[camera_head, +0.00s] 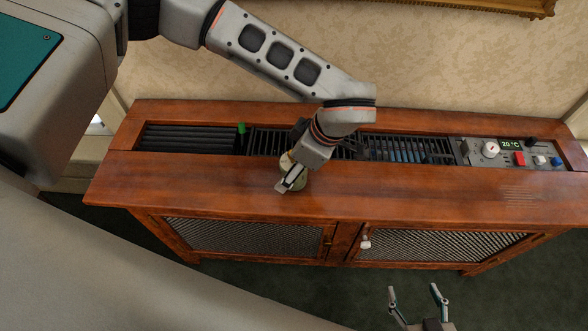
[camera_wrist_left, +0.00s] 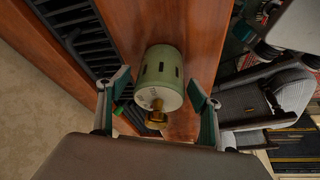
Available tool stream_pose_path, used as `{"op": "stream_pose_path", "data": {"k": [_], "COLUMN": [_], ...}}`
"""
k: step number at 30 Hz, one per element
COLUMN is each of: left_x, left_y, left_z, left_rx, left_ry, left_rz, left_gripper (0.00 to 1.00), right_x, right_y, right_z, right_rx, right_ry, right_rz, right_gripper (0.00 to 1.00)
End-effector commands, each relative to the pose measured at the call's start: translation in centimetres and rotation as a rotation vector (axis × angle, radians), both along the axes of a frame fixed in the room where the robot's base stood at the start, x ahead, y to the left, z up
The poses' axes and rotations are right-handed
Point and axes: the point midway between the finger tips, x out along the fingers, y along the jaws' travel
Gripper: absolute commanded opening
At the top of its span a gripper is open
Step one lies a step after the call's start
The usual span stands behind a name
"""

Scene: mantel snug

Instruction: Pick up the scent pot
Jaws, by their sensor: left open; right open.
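The scent pot is a pale green cylinder with dark slots, a whitish end and a brass knob. It stands on the wooden cabinet top, near the grille, and in the head view it is mostly hidden by my left gripper, with a strip showing (camera_head: 299,183). In the left wrist view the pot (camera_wrist_left: 162,68) lies between the two fingers of my left gripper (camera_wrist_left: 158,83). Those fingers are open, one on each side, with visible gaps to the pot. My right gripper (camera_head: 413,288) is open and empty, low in the head view in front of the cabinet.
The wooden cabinet (camera_head: 420,195) has black grilles (camera_head: 190,138) along its top and a control panel (camera_head: 480,155) with a knob and buttons at the right. A small green piece (camera_head: 241,127) stands at the grille. The front strip right of the pot is clear.

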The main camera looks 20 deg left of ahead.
Motion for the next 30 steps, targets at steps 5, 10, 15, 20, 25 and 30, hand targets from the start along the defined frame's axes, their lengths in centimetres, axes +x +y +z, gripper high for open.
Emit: {"op": "stream_pose_path", "data": {"k": [5, 10, 15, 20, 25, 30], "left_x": [0.0, 0.0, 0.0, 0.0, 0.1, 0.2], "left_y": [0.0, 0.0, 0.0, 0.0, 0.0, 0.0], "left_z": [0.1, 0.1, 0.1, 0.3, 1.4, 4.2], "left_rx": [0.0, 0.0, 0.0, 0.0, -0.001, -0.002], "left_ry": [-0.001, -0.001, -0.001, -0.001, -0.004, -0.008], "left_rz": [0.0, 0.0, 0.0, 0.0, -0.001, 0.0], "left_gripper": [0.57, 0.19, 0.19, 0.19, 0.19, 0.19], "right_x": [0.0, 0.0, 0.0, 0.0, 0.2, 0.4], "right_y": [0.0, 0.0, 0.0, -0.1, 0.0, 0.0], "right_z": [0.1, 0.0, -0.1, 0.0, 0.3, 0.9], "right_rx": [0.0, -0.001, -0.001, -0.001, 0.001, 0.005], "right_ry": [-0.001, 0.0, 0.001, 0.0, -0.004, -0.012], "right_rz": [-0.001, -0.001, -0.001, -0.001, -0.001, -0.002], "right_gripper": [0.63, 0.63, 0.63, 0.63, 0.63, 0.63]}}
